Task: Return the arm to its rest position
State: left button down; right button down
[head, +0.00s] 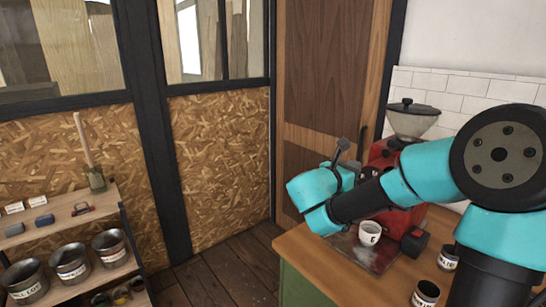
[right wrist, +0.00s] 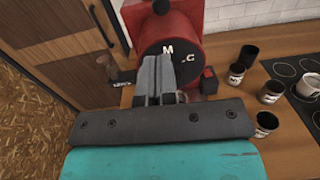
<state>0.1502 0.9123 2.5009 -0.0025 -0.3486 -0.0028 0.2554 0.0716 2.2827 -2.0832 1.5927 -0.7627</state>
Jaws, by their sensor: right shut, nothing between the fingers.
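My right arm (head: 410,180), turquoise and black, reaches in from the right over the wooden counter (head: 310,262), in front of a red machine (head: 382,155). In the right wrist view my right gripper (right wrist: 157,62) is shut and empty, its grey fingers pointing at the dark round front of the red machine (right wrist: 183,20). I cannot tell whether the fingertips touch it. In the head view the wrist and forearm hide part of the machine. My left gripper is not in view.
A white cup (head: 370,232) stands at the machine's front. Dark labelled tins (head: 426,294) stand on the counter at right. Several tins also show in the right wrist view (right wrist: 270,92), beside a black hob (right wrist: 297,75). A shelf (head: 60,216) with metal pots is at left; floor lies between.

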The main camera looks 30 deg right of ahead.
jog(key=a+f+g+y, duration=0.1)
jog(key=a+f+y, duration=0.2)
jog(key=f, duration=0.7)
jog(key=a+f+m+g+y, duration=0.1)
jog(key=a+f+y, duration=0.2)
jog(key=f, duration=0.7)
jog(key=w+a+f+m+y, duration=0.1)
jog(key=a+f+y, duration=0.2)
jog(key=f, duration=0.7)
jog(key=shift+w+a+f+g+y, duration=0.1)
jog(key=shift+a+g+y, duration=0.1)
jog(key=shift+y, duration=0.45)
jog(key=shift+a+g+y, duration=0.1)
jog(key=shift+g+y, duration=0.1)
jog(key=shift+y, duration=0.45)
jog(key=s+a+f+m+y, duration=0.5)
jog(key=a+f+m, duration=0.4)
jog(key=a+f, duration=0.2)
jog(key=s+a+f+m+t+y, duration=0.1)
jog(key=s+a+f+m+y, duration=0.4)
jog(key=a+f+m, duration=0.5)
notch_tip(320, 180, down, 4)
jog(key=shift+a+f+t, duration=0.1)
jog(key=shift+a+t, duration=0.2)
jog(key=shift+a, duration=0.5)
